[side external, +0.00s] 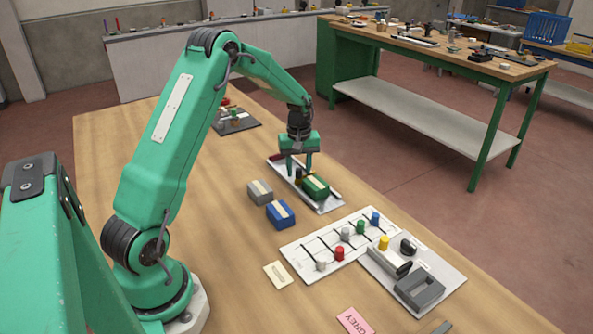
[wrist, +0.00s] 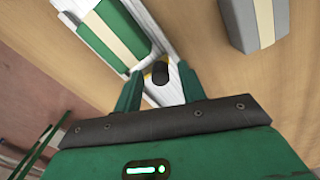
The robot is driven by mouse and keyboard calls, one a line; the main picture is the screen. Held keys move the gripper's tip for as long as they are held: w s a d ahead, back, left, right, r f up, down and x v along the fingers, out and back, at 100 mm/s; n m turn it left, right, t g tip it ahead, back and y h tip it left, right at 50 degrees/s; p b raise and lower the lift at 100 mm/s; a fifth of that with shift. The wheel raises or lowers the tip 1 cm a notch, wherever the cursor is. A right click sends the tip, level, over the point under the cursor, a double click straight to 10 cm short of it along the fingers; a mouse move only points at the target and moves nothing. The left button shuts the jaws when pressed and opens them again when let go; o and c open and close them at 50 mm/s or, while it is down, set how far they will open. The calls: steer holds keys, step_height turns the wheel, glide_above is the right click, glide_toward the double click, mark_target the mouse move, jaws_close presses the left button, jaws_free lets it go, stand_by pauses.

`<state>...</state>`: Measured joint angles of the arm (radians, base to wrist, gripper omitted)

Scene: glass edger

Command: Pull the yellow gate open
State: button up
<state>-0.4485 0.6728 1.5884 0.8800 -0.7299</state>
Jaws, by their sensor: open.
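The yellow gate (wrist: 149,75) shows in the wrist view as a small strip of yellow with a black knob (wrist: 160,73) on it, across a white track. In the side view only a bit of yellow shows beneath my gripper (side external: 300,172), mostly hidden by the fingers. In the wrist view my gripper (wrist: 160,76) is open, with one finger on each side of the knob; I cannot tell whether either finger touches it. A green block with a cream stripe (side external: 316,187) lies on the white track (side external: 328,207), close by the gate.
A grey block (side external: 260,192) and a blue block (side external: 281,214) stand on the table left of the track. A white board (side external: 296,247) with coloured pegs and a grey fixture (side external: 420,288) lie nearer the camera. A dark tray (side external: 240,124) sits farther back.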

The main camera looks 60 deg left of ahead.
jaws_close()
steer(key=shift+w, duration=3.55)
jaws_free()
